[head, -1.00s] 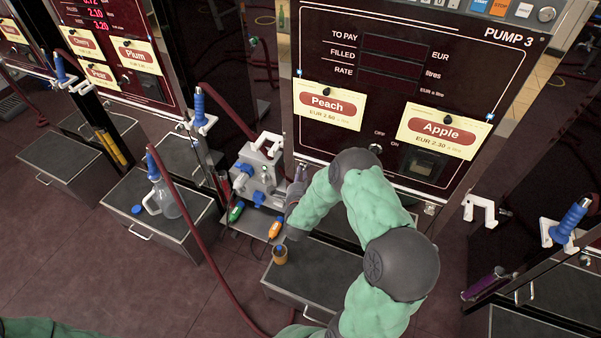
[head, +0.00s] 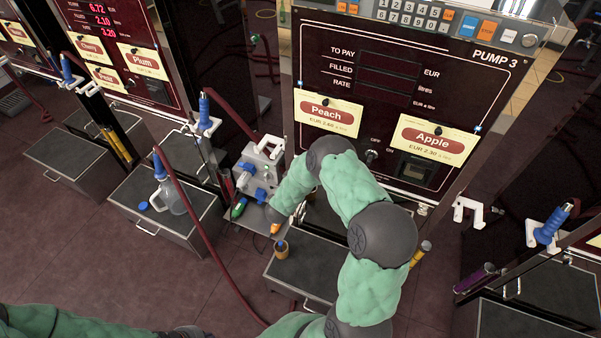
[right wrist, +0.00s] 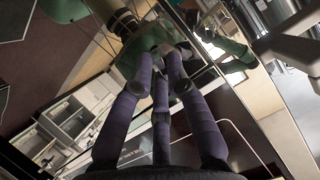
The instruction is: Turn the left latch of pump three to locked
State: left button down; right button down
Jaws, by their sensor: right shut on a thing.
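Pump three (head: 385,118) stands in the middle right of the head view, with Peach and Apple cards on its dark front. My right arm reaches across its lower left part, and its links hide the left latch and the gripper there. In the right wrist view my right gripper (right wrist: 163,62) has its purple fingers drawn together close to a glossy surface. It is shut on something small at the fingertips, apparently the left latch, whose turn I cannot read. A small metal fitting (head: 423,209) shows at the panel's lower right corner. My left gripper is not in view.
A grey unit with blue knobs (head: 259,172) stands left of pump three. A dark red hose (head: 205,255) hangs to the left.

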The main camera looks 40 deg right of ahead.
jog(key=shift+a+n+g+p, duration=0.1)
jog(key=shift+n+g+p, duration=0.45)
jog(key=shift+n, duration=0.25)
jog(key=c, duration=1.5)
grip_release()
jog(key=shift+w, duration=0.1)
jog(key=shift+r, duration=0.1)
jog(key=v, duration=1.2)
jog(key=shift+f, duration=0.3)
jog(key=shift+a, duration=0.1)
